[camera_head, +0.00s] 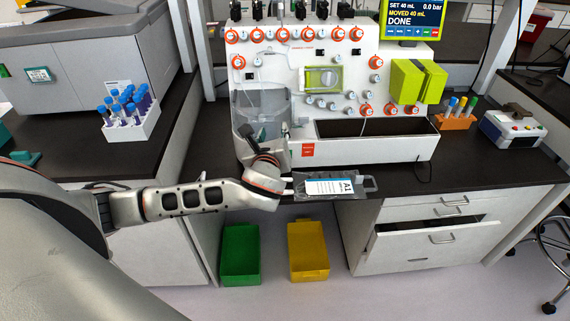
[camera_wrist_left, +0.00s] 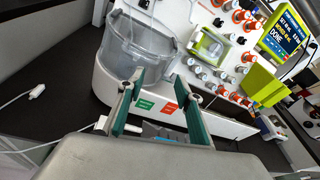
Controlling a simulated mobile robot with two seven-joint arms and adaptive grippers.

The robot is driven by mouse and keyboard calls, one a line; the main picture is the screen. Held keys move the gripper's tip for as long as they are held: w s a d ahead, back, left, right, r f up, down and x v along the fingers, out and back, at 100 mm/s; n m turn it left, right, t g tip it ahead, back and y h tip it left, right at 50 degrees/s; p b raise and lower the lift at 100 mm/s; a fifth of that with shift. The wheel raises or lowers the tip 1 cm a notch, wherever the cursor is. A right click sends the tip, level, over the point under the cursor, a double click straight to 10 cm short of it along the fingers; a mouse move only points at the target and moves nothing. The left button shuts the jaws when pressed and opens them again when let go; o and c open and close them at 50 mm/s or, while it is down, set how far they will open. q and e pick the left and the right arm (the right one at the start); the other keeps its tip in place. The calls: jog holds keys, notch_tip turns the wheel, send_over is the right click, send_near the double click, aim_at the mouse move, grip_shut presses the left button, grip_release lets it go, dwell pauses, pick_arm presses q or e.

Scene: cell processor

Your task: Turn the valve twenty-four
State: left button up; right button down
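The white cell processor (camera_head: 345,70) stands on the dark bench in the head view, and its front also shows in the wrist view (camera_wrist_left: 220,118). Its panel carries several round valves, some with orange rings (camera_head: 338,34), others plain white-grey (camera_head: 376,62). Their numbers are too small to read, so I cannot tell which is twenty-four. My left gripper (camera_wrist_left: 160,84) is open and empty, with its green-padded fingers towards the processor's lower front, by the clear container. In the head view the left gripper (camera_head: 284,134) is small and partly hidden by my wrist. My right gripper is out of view.
A clear container (camera_head: 262,108) sits at the processor's left. A bag labelled A1 (camera_head: 330,186) lies at the bench's front edge. A tube rack (camera_head: 132,122) stands left, an orange rack (camera_head: 456,120) right. One drawer (camera_head: 440,238) is partly open; green (camera_head: 240,255) and yellow (camera_head: 308,250) bins are below.

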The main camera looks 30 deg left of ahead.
pick_arm(q)
jog(key=s+d+f+n+g+h, duration=0.1)
jog(key=d+f+n+h, duration=0.1)
jog(key=d+f, duration=0.2)
notch_tip(320, 180, down, 3)
jog(key=shift+s+d+f, duration=0.1)
jog(key=shift+s+d, duration=0.1)
jog(key=shift+s, duration=0.15)
dwell(0.3)
jog(key=s+d+f+n+g+h, duration=0.1)
jog(key=s+d+f+n+h, duration=0.1)
jog(key=s+d+f+n, duration=0.4)
jog(key=s+d+f+n+g+h, duration=0.1)
jog(key=s+f+n+h, duration=0.25)
jog(key=f, duration=0.45)
jog(key=s+d+f+n+g+h, duration=0.1)
jog(key=s+d+f+n+h, duration=0.1)
jog(key=s+d+f+n, duration=0.3)
jog(key=s+a+f+n, duration=0.2)
jog(key=s+f+n, duration=0.1)
jog(key=s, duration=0.2)
jog(key=s+a+f+n+y, duration=0.1)
jog(key=s+a+f+n, duration=0.1)
jog(key=s+f+n, duration=0.1)
jog(key=shift+s+a+n, duration=0.25)
jog(key=shift+s+n, duration=0.4)
jog(key=shift+s, duration=0.55)
